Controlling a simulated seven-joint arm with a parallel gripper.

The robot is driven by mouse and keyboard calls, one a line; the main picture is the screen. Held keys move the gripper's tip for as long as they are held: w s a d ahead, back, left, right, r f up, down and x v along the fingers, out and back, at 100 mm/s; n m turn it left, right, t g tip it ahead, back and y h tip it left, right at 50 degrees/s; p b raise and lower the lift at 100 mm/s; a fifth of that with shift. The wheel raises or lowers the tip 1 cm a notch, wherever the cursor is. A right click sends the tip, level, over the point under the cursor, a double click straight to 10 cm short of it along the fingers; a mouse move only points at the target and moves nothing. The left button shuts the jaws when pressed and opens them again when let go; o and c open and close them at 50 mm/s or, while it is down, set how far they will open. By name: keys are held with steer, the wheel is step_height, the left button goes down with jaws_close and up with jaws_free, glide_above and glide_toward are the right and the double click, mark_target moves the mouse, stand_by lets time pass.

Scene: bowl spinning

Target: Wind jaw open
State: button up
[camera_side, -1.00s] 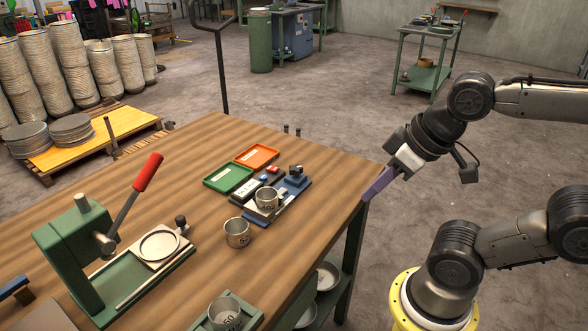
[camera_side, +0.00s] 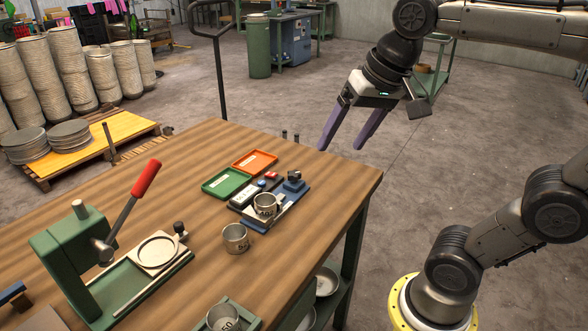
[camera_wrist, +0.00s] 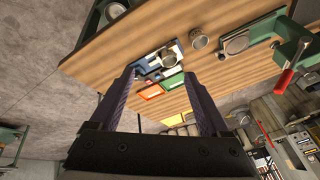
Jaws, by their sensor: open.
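My gripper (camera_side: 341,147) is open and empty, above the far right corner of the wooden table, its two purple fingers pointing down. In the wrist view, the open fingers (camera_wrist: 158,72) stand on either side of the blue fixture. This blue fixture (camera_side: 290,198) carries a dark knob or block (camera_side: 294,176) at its back right and a metal cup (camera_side: 264,204) on it. It also shows in the wrist view (camera_wrist: 150,63). My fingers are apart from it. I cannot clearly tell which part of the fixture is a jaw.
Green (camera_side: 226,182) and orange (camera_side: 254,161) trays lie behind the fixture. A second metal cup (camera_side: 235,238) stands in front. A green lever press (camera_side: 75,255) with a red handle (camera_side: 146,178) is at left. Another cup (camera_side: 223,318) sits on a green holder at the front edge.

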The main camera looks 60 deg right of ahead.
steer(key=w+d+r+m+g, duration=0.15)
steer(key=w+d+m, duration=0.25)
steer(key=w, duration=0.5)
steer(key=m+g, duration=0.3)
steer(key=m, duration=0.1)
glide_above(294, 173)
step_height(294, 173, down, 10)
steer(key=f, duration=0.1)
step_height(294, 173, down, 13)
steer(key=shift+f, duration=0.1)
jaws_close()
